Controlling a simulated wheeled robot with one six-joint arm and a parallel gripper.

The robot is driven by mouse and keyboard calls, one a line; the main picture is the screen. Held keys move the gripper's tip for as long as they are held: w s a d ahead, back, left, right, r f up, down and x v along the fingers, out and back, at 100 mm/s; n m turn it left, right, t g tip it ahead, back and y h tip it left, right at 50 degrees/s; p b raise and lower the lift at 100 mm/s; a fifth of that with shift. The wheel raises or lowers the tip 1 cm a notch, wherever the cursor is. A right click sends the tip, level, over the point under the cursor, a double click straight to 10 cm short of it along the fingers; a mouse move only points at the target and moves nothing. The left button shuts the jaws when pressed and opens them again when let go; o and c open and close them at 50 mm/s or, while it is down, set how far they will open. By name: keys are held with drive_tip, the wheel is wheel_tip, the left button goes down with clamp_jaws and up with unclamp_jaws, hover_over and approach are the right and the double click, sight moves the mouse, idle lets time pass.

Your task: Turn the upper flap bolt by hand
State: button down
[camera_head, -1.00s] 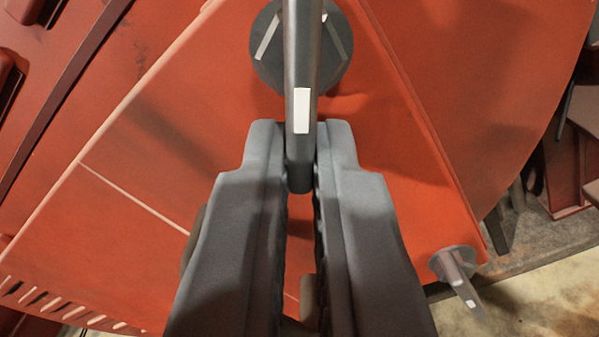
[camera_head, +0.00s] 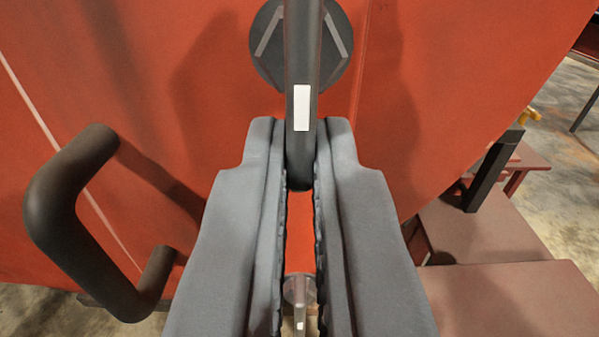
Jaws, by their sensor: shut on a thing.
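The upper flap bolt has a dark round head (camera_head: 265,50) with angular raised edges, set against the red flap (camera_head: 210,100). Its dark grey bar (camera_head: 302,55), with a white mark on it, runs down the picture in front of the head. My gripper (camera_head: 301,155) is shut on the lower end of this bar, one finger on each side. A second, similar bolt (camera_head: 299,290) shows further down, partly hidden between my fingers.
A dark curved handle (camera_head: 65,220) stands out from the red panel at the left, close to my left finger. Reddish-brown steps or blocks (camera_head: 500,300) and a dark upright post (camera_head: 490,175) are at the right. Concrete floor (camera_head: 570,135) shows beyond.

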drive_tip(key=shift+r, duration=0.25)
drive_tip(key=c, duration=2)
unclamp_jaws()
drive_tip(key=o, duration=0.4)
drive_tip(key=shift+w+d+f, duration=0.1)
drive_tip(key=shift+w+f, duration=0.05)
drive_tip(key=shift+w, duration=0.05)
drive_tip(key=shift+s, duration=0.1)
drive_tip(key=s, duration=1.7)
drive_tip(key=shift+s, duration=0.1)
